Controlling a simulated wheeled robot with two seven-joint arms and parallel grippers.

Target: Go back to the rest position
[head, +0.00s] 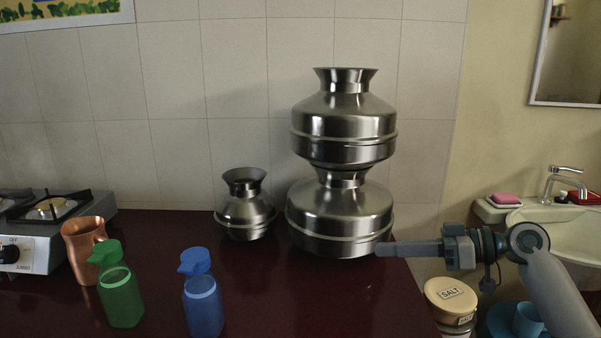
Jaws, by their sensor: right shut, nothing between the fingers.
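My right gripper (381,249) comes in from the right over the right edge of the dark red counter (300,300). Its fingers are shut and hold nothing. The fingertips point left, close to the lower large metal pot (335,215); I cannot tell whether they touch it. A second large metal pot (343,125) is stacked upright on the lower one. A small metal pot (246,205) stands to their left. My left gripper does not show.
A copper mug (82,250), a green bottle (120,295) and a blue bottle (203,305) stand on the counter's left part. A gas stove (35,250) is at the far left. The counter's front middle is clear.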

